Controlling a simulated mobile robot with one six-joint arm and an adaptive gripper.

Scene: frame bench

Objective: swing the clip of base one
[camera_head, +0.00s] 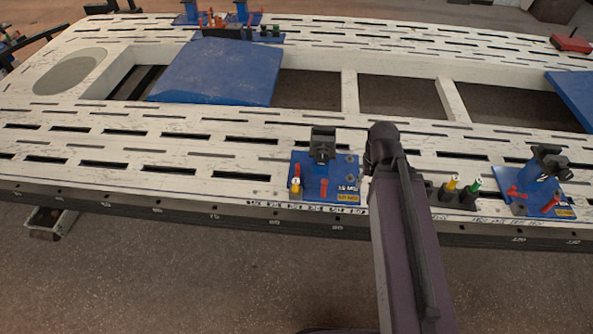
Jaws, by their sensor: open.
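Two blue bases with black clips stand on the near rail of the frame bench. The left blue base (312,186) carries a black upright clip (323,144), a yellow-topped pin, red pieces and a yellow label. The right blue base (535,195) carries a similar black clip (550,160), which looks tilted. The labels are too small to read, so I cannot tell which is base one. My gripper (380,145) is the dark end of my arm, just right of the left base. It is open; its fingertips are mostly hidden, and no contact with the clip shows.
Yellow and green-topped pins (461,190) stand between the near bases. The white slotted bench (215,155) has open gaps in its middle. A blue panel (220,72) lies across it. More blue bases (240,30) stand on the far rail. The near rail's left part is clear.

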